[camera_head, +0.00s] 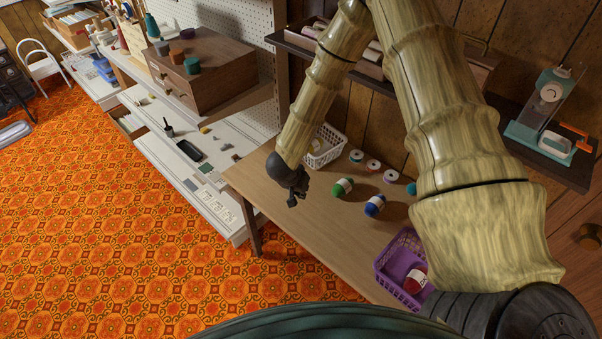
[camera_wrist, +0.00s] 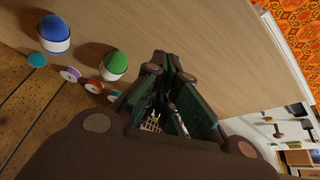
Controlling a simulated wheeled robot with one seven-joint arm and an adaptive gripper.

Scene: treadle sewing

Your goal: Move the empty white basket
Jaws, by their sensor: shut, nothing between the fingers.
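The white basket (camera_head: 325,146) stands on the wooden table (camera_head: 270,190) near its back left, beside the wall. My forearm hides part of its left side, and no contents show in it. A small piece of the white basket (camera_wrist: 153,123) also shows between my finger links in the wrist view. My gripper (camera_head: 293,202) points down over the table's left part, in front of the basket and apart from it. Its fingers (camera_wrist: 173,62) are shut and hold nothing.
A green yarn ball (camera_head: 342,188) and a blue one (camera_head: 375,205) lie right of my gripper. Small spools (camera_head: 373,166) line up behind them. A purple basket (camera_head: 388,275) with red yarn (camera_head: 415,281) stands at the front right. A low white shelf (camera_head: 190,165) is left.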

